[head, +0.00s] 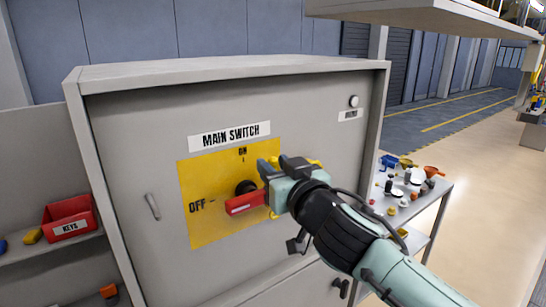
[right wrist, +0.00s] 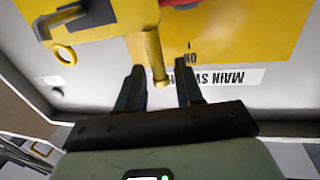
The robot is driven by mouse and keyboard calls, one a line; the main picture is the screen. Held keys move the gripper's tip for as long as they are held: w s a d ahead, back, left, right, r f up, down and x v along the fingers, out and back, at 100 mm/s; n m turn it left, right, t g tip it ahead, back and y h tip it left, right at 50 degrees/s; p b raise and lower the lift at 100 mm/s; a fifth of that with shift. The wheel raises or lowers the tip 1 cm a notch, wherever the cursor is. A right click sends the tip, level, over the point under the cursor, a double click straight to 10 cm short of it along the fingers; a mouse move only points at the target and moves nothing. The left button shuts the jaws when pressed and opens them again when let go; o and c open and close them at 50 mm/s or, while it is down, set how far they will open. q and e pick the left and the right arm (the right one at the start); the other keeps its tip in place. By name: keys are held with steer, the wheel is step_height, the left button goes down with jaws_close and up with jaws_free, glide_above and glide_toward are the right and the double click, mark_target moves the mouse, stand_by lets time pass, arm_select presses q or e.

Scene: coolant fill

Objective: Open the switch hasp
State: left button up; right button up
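The switch's yellow plate (head: 205,224) is on a grey cabinet front under a MAIN SWITCH label. A black knob (head: 246,187) and a red bar (head: 243,204) show on it, left of my right gripper (head: 272,170). In the right wrist view, a yellow rod (right wrist: 154,58), which looks like part of the hasp, reaches between the fingers of my right gripper (right wrist: 159,88). The fingers are apart, with gaps on both sides of the rod. A yellow ring (right wrist: 65,55) shows to one side. The gripper hides the hasp's right part in the head view. My left gripper is out of view.
A red KEYS bin (head: 69,218) stands on a shelf at the left. A small table (head: 430,207) with several small items stands right of the cabinet. A cabinet handle (head: 152,206) sticks out left of the plate. An overhead shelf (head: 440,14) hangs upper right.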

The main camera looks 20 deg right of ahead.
steer(key=shift+w+a, duration=0.1)
steer(key=shift+w, duration=0.65)
jaws_close()
steer(key=shift+s, duration=0.1)
